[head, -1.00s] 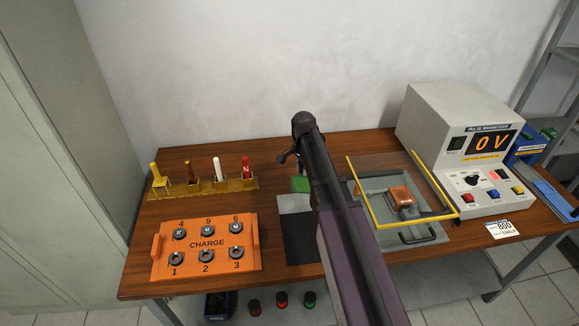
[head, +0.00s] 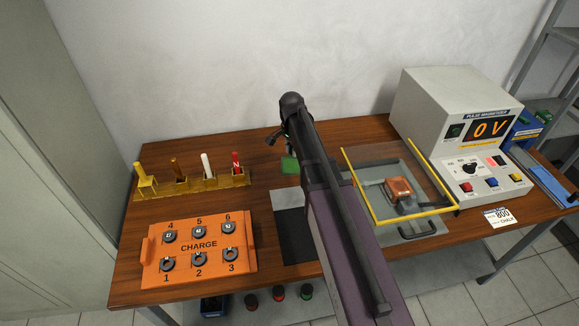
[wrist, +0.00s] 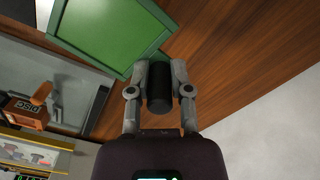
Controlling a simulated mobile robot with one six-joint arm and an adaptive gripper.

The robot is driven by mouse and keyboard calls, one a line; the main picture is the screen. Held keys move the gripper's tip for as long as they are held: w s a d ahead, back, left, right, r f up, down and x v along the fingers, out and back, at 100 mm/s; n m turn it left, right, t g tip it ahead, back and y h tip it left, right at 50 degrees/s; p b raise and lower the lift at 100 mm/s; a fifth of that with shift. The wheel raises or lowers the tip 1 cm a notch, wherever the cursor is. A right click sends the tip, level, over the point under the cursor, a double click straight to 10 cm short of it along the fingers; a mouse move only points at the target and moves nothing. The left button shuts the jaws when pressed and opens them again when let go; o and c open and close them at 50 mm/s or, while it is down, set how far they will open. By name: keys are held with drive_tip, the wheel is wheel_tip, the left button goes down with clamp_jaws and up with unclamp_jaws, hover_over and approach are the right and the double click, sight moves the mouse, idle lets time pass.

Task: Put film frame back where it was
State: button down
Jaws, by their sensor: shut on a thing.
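In the wrist view my gripper (wrist: 157,72) is shut on that handle, with a finger on each side. In the head view the green panel (head: 290,165) shows beside the end of my arm, over the back of the table. My arm hides most of my gripper there. A mat, light grey at the back (head: 288,198) and black at the front (head: 296,240), lies in front of the panel. I cannot tell the panel's height above the table.
A grey fixture with an orange block (head: 398,189) and a raised yellow-edged clear guard (head: 410,217) stands right of my arm. The orange charge tray (head: 200,245) and a yellow rack of pens (head: 195,184) are left. Bare wood lies behind the mat.

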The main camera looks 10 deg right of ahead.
sight(287, 173)
drive_tip(key=s+a+f+b, duration=0.1)
drive_tip(key=s, duration=0.2)
drive_tip(key=s+a+f+n+b, duration=0.1)
drive_tip(key=s, duration=0.1)
drive_tip(key=s+a+f+n+b, duration=0.1)
drive_tip(key=s, duration=0.2)
drive_tip(key=shift+s+a+f, duration=0.1)
drive_tip(key=shift+s+f, duration=0.15)
drive_tip(key=shift+s, duration=0.1)
drive_tip(key=w+d, duration=0.1)
drive_tip(key=w, duration=0.3)
drive_tip(key=w+d+f+b, duration=0.1)
drive_tip(key=w, duration=0.4)
drive_tip(key=w+d+b, duration=0.1)
drive_tip(key=w, duration=0.4)
drive_tip(key=shift+w+d+f, duration=0.1)
drive_tip(key=shift+w+f, duration=0.1)
drive_tip(key=shift+w, duration=0.1)
drive_tip(key=shift+w+d, duration=0.1)
drive_tip(key=shift+w, duration=0.2)
drive_tip(key=shift+w+f+b, duration=0.25)
drive_tip(key=shift+f+b, duration=0.7)
drive_tip(key=shift+f, duration=0.05)
drive_tip(key=shift+f+b, duration=0.85)
